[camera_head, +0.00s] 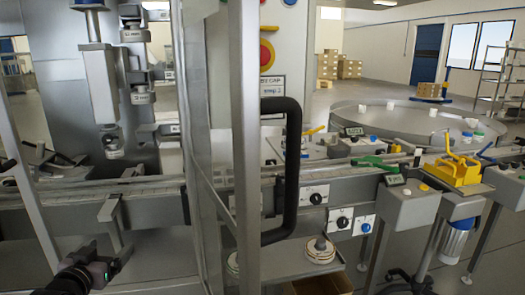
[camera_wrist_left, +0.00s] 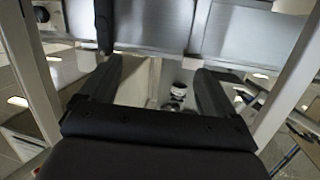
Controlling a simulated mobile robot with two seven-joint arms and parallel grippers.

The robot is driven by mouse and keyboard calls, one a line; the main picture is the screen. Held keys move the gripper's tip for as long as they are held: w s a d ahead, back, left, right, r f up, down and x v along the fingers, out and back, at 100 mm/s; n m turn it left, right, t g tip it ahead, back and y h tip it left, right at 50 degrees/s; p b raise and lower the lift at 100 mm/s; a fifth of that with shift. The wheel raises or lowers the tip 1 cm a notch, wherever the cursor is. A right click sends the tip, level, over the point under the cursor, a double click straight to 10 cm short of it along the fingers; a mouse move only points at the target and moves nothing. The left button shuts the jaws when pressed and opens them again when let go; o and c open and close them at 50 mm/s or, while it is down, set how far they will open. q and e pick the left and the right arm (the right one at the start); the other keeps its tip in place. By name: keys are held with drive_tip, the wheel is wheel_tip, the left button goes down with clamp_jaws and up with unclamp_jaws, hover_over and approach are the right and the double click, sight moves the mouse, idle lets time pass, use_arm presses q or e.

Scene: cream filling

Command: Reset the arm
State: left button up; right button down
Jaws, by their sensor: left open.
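My left gripper (camera_head: 98,268) is at the lower left of the head view, dark and partly cut off by the frame edge, in front of the filling machine. In the left wrist view my left gripper (camera_wrist_left: 156,78) shows two black fingers spread wide apart, with nothing held between them. Beyond the fingers is a pale panel and a small white and dark object (camera_wrist_left: 182,93), too blurred to name. My right gripper does not show in either view.
A metal-framed door (camera_head: 245,150) with a black handle (camera_head: 283,170) stands right of my left arm. A conveyor (camera_head: 350,180) runs behind it. A round turntable (camera_head: 400,115) with small jars is at the back right. A yellow device (camera_head: 458,170) stands at the right.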

use_arm(q)
drive_tip(key=s+d+f+g+h, duration=0.1)
drive_tip(key=s+d+f, duration=0.5)
drive_tip(key=s, duration=0.3)
drive_tip(key=s+d+f+m+g+h+p, duration=0.1)
drive_tip(key=s+d+f+g, duration=0.1)
drive_tip(key=s+d+f, duration=0.4)
drive_tip(key=s+d+f+m+g+h+p, duration=0.1)
drive_tip(key=s+d+f, duration=0.5)
drive_tip(key=s, duration=0.7)
drive_tip(key=shift+s+f+g, duration=0.35)
drive_tip(key=shift+f+g, duration=0.35)
drive_tip(key=shift+f, duration=0.2)
